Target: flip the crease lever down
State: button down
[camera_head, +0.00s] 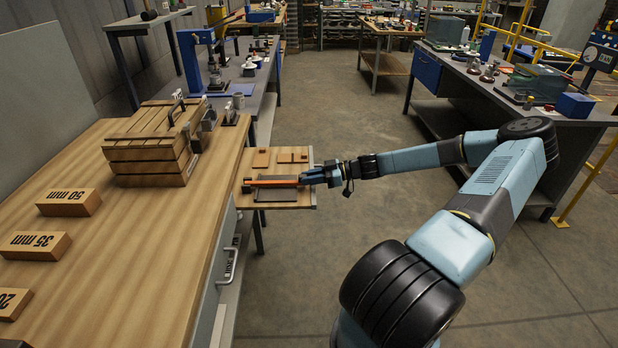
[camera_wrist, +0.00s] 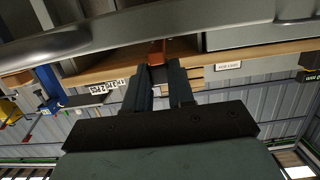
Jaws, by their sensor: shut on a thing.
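The crease lever, a long orange bar (camera_head: 275,183), lies along a wooden board (camera_head: 308,153) beyond the main bench, with a dark grey plate (camera_head: 276,196) beside it. It looks roughly level, though its exact tilt is hard to tell. My gripper (camera_head: 307,178) reaches in from the right and is shut at the bar's right end. In the wrist view, my two dark fingers (camera_wrist: 160,82) close around a red-brown piece (camera_wrist: 157,52), which appears to be the lever's end. The fingers hide the gripped part.
A wooden crate (camera_head: 145,160) with metal latches stands on the main bench (camera_head: 160,270). Labelled wooden blocks (camera_head: 68,203) lie at the left. Small tan pieces (camera_head: 262,158) rest on the board behind the lever. The floor to the right is open up to another workbench (camera_head: 450,85).

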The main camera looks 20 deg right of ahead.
jog(key=shift+d+f, duration=0.15)
jog(key=shift+f, duration=0.2)
jog(key=c, duration=1.3)
grip_release()
jog(key=o, duration=0.3)
jog(key=shift+s, duration=0.1)
jog(key=shift+o, duration=0.2)
jog(key=shift+r, duration=0.1)
jog(key=v, duration=1.3)
jog(key=shift+d, duration=0.3)
jog(key=shift+s+r, duration=0.1)
jog(key=shift+s, duration=0.1)
